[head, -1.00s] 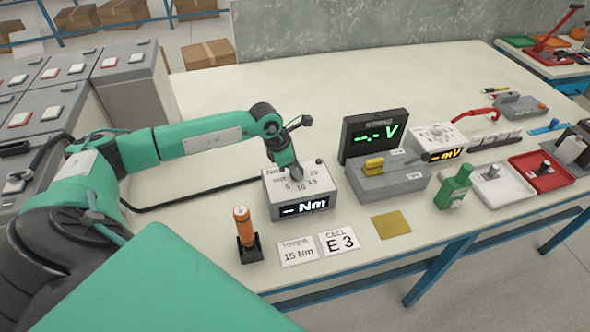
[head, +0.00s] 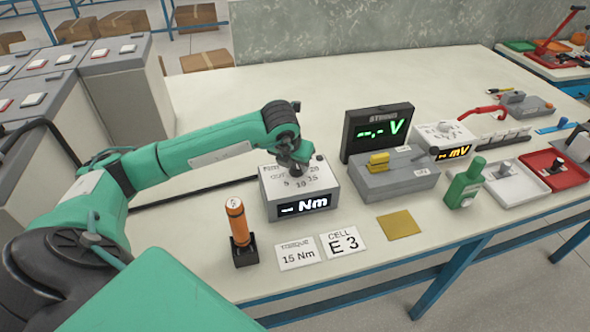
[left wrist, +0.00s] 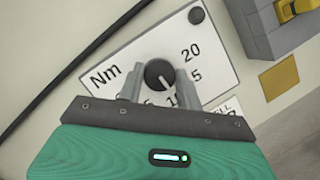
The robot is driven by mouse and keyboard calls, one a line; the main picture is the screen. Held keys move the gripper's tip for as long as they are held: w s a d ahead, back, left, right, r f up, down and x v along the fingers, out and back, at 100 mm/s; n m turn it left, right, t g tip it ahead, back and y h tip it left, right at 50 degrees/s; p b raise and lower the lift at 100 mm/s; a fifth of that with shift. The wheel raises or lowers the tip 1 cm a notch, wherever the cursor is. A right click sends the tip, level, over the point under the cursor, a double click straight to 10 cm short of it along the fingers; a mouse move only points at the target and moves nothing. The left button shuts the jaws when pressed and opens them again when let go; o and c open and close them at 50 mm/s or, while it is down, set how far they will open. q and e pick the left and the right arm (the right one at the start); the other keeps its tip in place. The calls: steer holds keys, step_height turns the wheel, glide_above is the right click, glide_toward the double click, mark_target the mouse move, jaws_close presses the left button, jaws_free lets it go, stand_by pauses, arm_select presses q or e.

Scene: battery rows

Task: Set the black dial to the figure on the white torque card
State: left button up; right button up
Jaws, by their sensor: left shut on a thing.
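The grey torque box (head: 285,208) stands on the bench; its lit display shows a dash and "Nm". Its white top carries figures including 5, 10, 15 and 20. The black dial (left wrist: 158,72) shows in the left wrist view, its white mark pointing to the lower right, roughly toward the 10. My left gripper (left wrist: 158,84) is shut on the dial, one finger on each side; the fingers partly cover the lower figures. In the head view the gripper (head: 296,170) hides most of the dial. The white torque card (head: 297,254) reads 15 Nm. My right gripper is out of view.
An orange-handled tool (head: 237,222) stands in a black holder left of the torque card. The cell card (head: 343,242) reads E 3. A voltage display (head: 377,132), a grey fixture (head: 395,186) and a green bottle (head: 465,185) stand to the right. The bench behind the box is clear.

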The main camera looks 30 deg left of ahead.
arm_select(q)
steer(key=shift+d+f+n+y+b, duration=0.15)
steer(key=shift+n+y+b, duration=0.25)
steer(key=shift+n+b, duration=0.45)
steer(key=n+y+b, duration=0.1)
steer(key=n, duration=0.2)
steer(key=shift+w+g, duration=0.1)
steer(key=shift+g, duration=0.2)
steer(key=shift+n+b, duration=0.35)
steer(key=shift+n, duration=0.3)
steer(key=shift+n+g+y+b, duration=0.4)
steer(key=shift+n+g+y, duration=0.1)
steer(key=shift+n, duration=0.6)
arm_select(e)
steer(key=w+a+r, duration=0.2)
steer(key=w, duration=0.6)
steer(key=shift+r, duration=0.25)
arm_select(q)
steer(key=o, duration=1)
